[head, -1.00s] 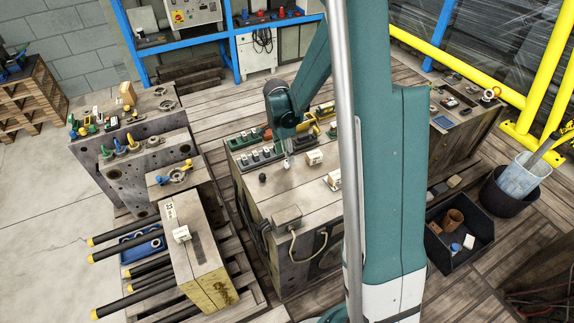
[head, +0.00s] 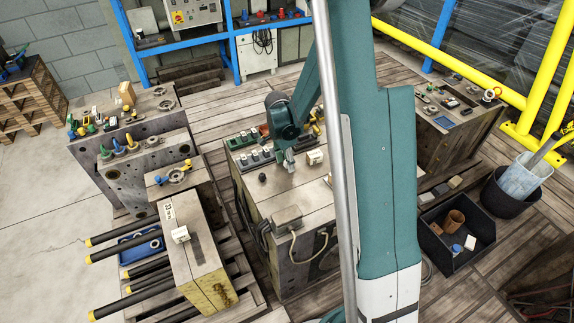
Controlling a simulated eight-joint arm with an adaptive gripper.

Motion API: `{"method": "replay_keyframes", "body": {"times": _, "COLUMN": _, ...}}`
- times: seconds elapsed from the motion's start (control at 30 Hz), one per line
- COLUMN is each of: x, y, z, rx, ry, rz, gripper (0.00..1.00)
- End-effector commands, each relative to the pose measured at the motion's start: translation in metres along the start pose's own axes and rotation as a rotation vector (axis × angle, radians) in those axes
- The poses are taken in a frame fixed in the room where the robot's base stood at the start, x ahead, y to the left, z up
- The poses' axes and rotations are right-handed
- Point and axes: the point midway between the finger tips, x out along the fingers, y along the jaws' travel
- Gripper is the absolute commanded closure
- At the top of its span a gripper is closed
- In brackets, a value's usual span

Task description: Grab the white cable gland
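My gripper (head: 288,164) points down over the top of the central mould block (head: 300,197), just left of a small white box (head: 315,158). It is small here and its fingers blend together, so I cannot tell whether they are open or shut. I cannot make out a white cable gland for certain; the spot right under the gripper is covered by the gripper itself. A small black round piece (head: 262,177) lies to its left on the same block.
A tray with grey and dark pieces (head: 257,160) lies behind and left of the gripper. A grey box with a cable (head: 287,217) sits at the block's front. A black bin (head: 456,262) stands on the floor at right. The block's front left top is clear.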

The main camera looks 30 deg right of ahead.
Motion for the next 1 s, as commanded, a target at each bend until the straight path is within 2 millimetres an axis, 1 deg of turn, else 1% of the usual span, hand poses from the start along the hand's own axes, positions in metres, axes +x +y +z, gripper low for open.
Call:
{"method": "replay_keyframes", "body": {"times": 0.33, "x": -0.0002, "y": 0.0, "z": 0.0, "rx": 0.0, "ry": 0.0, "rz": 0.0, "gripper": 0.64}}
{"method": "replay_keyframes", "body": {"times": 0.37, "x": -0.0002, "y": 0.0, "z": 0.0, "rx": 0.0, "ry": 0.0, "rz": 0.0, "gripper": 0.65}}
{"method": "replay_keyframes", "body": {"times": 0.53, "x": -0.0003, "y": 0.0, "z": 0.0, "rx": 0.0, "ry": 0.0, "rz": 0.0, "gripper": 0.88}}
{"method": "replay_keyframes", "body": {"times": 1.0, "x": -0.0025, "y": 0.0, "z": -0.0003, "rx": 0.0, "ry": 0.0, "rz": 0.0, "gripper": 0.88}}
